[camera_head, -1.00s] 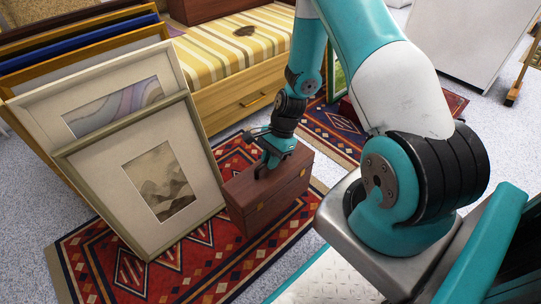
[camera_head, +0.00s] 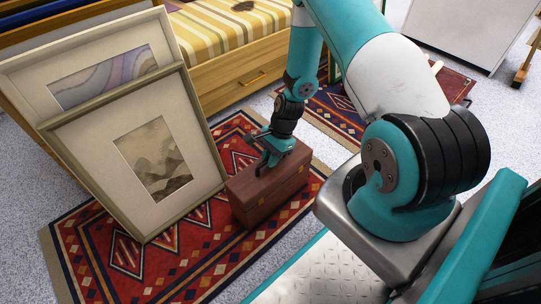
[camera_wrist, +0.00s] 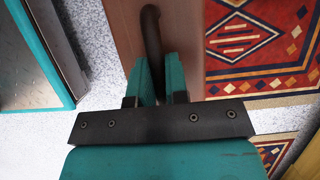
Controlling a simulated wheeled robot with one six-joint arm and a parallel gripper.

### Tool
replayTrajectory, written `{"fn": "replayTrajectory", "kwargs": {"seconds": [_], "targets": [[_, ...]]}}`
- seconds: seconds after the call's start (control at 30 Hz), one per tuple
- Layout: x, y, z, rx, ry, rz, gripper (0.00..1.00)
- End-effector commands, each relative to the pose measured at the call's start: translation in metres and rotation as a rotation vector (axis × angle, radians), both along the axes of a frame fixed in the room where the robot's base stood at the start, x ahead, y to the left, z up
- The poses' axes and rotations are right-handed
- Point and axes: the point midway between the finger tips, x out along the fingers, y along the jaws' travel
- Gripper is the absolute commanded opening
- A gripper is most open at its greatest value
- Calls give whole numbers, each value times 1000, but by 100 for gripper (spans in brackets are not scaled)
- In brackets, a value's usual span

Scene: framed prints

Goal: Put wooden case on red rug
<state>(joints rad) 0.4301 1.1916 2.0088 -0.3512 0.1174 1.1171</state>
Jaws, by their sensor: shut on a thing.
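The wooden case (camera_head: 262,200) is a reddish-brown box with small latches, upright in the head view. It is over the right part of the red rug (camera_head: 195,262), right of the leaning framed prints. I cannot tell whether its base touches the rug. My gripper (camera_head: 270,163) is above the case, shut on its handle. In the wrist view the dark curved handle (camera_wrist: 151,35) sits between the teal fingers of my gripper (camera_wrist: 155,75). The case's top (camera_wrist: 120,20) and the patterned rug (camera_wrist: 265,70) also show there.
Framed prints (camera_head: 205,165) lean on the rug's left side, close to the case. A wooden daybed (camera_head: 235,80) with a striped yellow cushion stands behind. A second patterned rug (camera_head: 335,120) lies behind my arm. Speckled floor is clear at the front.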

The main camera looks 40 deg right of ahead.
Motion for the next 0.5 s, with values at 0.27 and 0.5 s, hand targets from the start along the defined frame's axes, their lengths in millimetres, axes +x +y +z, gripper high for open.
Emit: {"fn": "replayTrajectory", "kwargs": {"seconds": [0.27,0.5], "targets": [[0,0,-2,0,0,0,24],[0,0,-2,0,0,0,40]]}}
